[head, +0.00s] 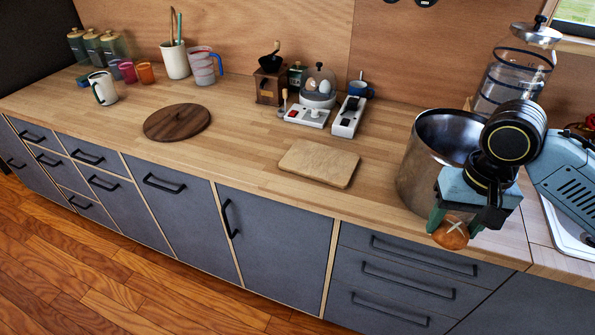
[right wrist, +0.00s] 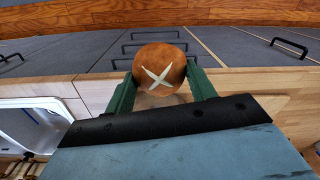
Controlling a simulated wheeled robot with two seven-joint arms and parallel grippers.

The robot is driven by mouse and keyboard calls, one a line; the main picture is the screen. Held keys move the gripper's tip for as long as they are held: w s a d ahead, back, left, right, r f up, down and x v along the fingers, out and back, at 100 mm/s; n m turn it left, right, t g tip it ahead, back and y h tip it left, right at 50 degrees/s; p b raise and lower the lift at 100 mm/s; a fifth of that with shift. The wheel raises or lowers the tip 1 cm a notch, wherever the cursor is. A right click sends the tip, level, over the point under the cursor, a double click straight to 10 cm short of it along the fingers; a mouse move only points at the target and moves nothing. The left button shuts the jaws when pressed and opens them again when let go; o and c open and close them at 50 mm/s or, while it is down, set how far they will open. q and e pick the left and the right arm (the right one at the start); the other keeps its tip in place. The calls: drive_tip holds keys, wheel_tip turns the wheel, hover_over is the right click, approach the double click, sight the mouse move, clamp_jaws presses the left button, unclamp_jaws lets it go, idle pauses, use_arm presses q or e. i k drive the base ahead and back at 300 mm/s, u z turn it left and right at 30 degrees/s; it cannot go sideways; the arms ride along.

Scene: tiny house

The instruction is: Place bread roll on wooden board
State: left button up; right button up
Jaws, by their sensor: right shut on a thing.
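The bread roll (head: 451,234) is round and brown with a pale cross on top. My right gripper (head: 452,222) is shut on it, in front of the steel pot at the counter's front edge. In the right wrist view the roll (right wrist: 159,68) sits between the two green fingers of the gripper (right wrist: 160,85). The wooden board (head: 318,164) is a pale rectangle lying flat and bare on the counter, to the left of the roll and the pot. My left gripper is not in view.
A large steel pot (head: 433,148) stands between the board and my right arm. A dark round wooden lid (head: 177,122) lies left of the board. Power strips (head: 348,117) and an egg cooker (head: 318,88) stand behind the board. The counter (head: 245,155) around the board is clear.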

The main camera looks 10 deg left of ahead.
sight(330, 162)
drive_tip(key=z, duration=0.2)
drive_tip(key=k, duration=0.2)
drive_tip(key=u, duration=1.25)
drive_tip(key=i, duration=0.75)
drive_tip(key=z, duration=0.3)
